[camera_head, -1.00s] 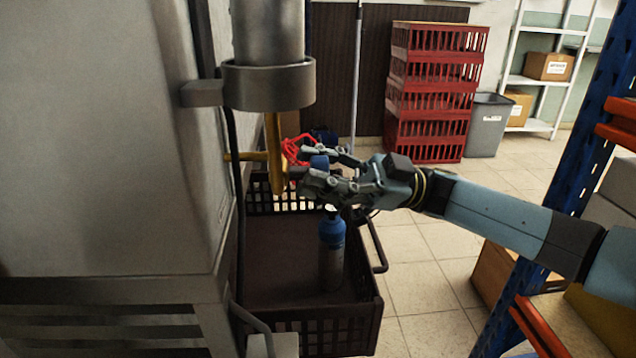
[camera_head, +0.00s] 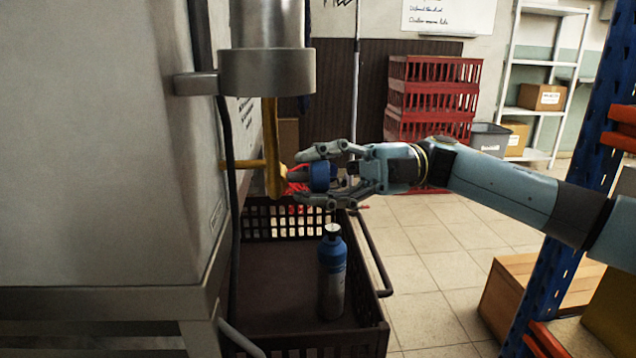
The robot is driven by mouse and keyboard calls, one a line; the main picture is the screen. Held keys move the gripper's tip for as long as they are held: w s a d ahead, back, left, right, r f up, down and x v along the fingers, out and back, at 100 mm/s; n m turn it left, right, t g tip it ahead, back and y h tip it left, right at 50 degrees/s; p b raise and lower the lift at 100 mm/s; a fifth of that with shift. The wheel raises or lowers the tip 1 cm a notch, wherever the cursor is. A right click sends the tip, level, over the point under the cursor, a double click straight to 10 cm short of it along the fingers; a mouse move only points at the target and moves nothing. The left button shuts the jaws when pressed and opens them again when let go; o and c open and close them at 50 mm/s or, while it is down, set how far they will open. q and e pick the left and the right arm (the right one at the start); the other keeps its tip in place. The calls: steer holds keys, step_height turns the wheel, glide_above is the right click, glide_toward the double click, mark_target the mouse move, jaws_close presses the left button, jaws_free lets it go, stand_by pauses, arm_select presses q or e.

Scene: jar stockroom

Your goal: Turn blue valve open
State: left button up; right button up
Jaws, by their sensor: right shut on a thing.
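The blue valve knob (camera_head: 320,177) sits at the end of a short grey stem beside the yellow pipe (camera_head: 272,150), in the middle of the head view. My right gripper (camera_head: 307,177) reaches in from the right and is shut on the blue knob. One finger lies above it and one below, and they hide part of its edges. A red handwheel (camera_head: 297,188) shows partly behind the knob and fingers. My left gripper is not in view.
A grey cylinder with a blue top (camera_head: 331,280) stands upright in a dark crate cart (camera_head: 362,335) below the gripper. A large grey cabinet (camera_head: 100,150) fills the left. Red crates (camera_head: 430,85) stand behind. A blue rack post (camera_head: 598,130) is close at right.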

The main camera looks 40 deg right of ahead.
steer(key=shift+f+n, duration=0.1)
steer(key=shift+n, duration=0.5)
steer(key=shift+h, duration=0.3)
steer(key=o, duration=1.2)
steer(key=shift+d, duration=0.1)
steer(key=d, duration=0.4)
steer(key=s+d, duration=0.1)
steer(key=d, duration=0.2)
steer(key=s+d, duration=0.1)
steer(key=d, duration=0.3)
steer(key=shift+d, duration=0.35)
